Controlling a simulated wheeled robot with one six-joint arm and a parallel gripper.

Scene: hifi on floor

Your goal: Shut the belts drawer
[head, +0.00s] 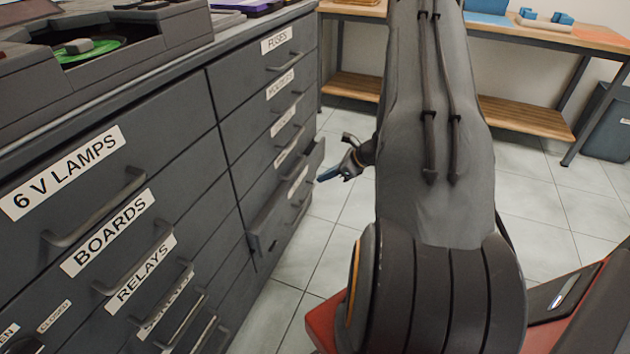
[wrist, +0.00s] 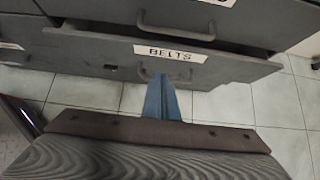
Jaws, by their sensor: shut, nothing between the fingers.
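The belts drawer (wrist: 95,57) shows in the wrist view with a white label reading BELTS and a metal bar handle. It sticks out from the cabinet front, partly open. In the head view the protruding drawer (head: 272,222) is low in the right column of the grey cabinet. My gripper (wrist: 162,84) is shut and empty, its blue fingertips pointing at the drawer front just below the label, by the handle. In the head view my gripper (head: 328,174) is to the right of the drawer. I cannot tell whether the fingertips touch it.
Other labelled drawers, such as 6 V LAMPS (head: 65,170) and FUSES (head: 277,40), fill the cabinet front. A wooden workbench (head: 540,38) and a dark bin (head: 607,122) stand behind. Tiled floor (head: 335,215) lies open right of the cabinet.

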